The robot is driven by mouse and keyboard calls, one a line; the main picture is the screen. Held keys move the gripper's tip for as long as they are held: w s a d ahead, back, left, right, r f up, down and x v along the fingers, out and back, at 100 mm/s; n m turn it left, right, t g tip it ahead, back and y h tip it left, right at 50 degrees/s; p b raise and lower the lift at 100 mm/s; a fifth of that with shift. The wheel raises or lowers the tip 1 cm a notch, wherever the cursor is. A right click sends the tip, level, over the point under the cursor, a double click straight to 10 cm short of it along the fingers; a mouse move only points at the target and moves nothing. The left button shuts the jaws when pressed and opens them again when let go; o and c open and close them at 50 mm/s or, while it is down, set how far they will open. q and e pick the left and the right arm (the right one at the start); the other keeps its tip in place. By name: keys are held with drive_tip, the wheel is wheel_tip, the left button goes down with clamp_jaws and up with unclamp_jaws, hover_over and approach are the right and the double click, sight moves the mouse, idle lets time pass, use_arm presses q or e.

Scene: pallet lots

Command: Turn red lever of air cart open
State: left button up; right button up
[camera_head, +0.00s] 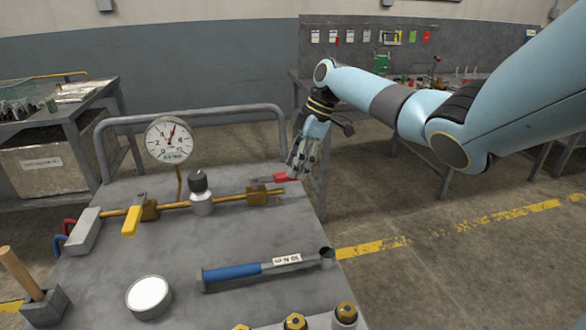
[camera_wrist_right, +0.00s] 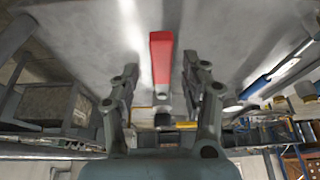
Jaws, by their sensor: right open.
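The air cart (camera_head: 215,237) has a grey top with a brass pipe line along it. The red lever (camera_head: 284,178) is on the pipe's right end, near the cart's right edge. My right gripper (camera_head: 300,168) is just above and beside the lever in the head view. In the right wrist view, the red lever (camera_wrist_right: 161,58) lies between the two open fingers of my right gripper (camera_wrist_right: 156,82), with a visible gap on each side. I cannot tell whether the fingers are level with it. My left gripper is not in view.
A yellow lever (camera_head: 131,221), a pressure gauge (camera_head: 169,140) and a grey-and-black regulator (camera_head: 201,194) are along the pipe. A blue-handled torque wrench (camera_head: 262,268) and a round tin (camera_head: 148,296) lie nearer. Workbenches stand behind. The floor right of the cart is free.

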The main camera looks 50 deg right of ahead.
drive_tip(key=v, duration=1)
drive_tip(key=shift+r, duration=0.15)
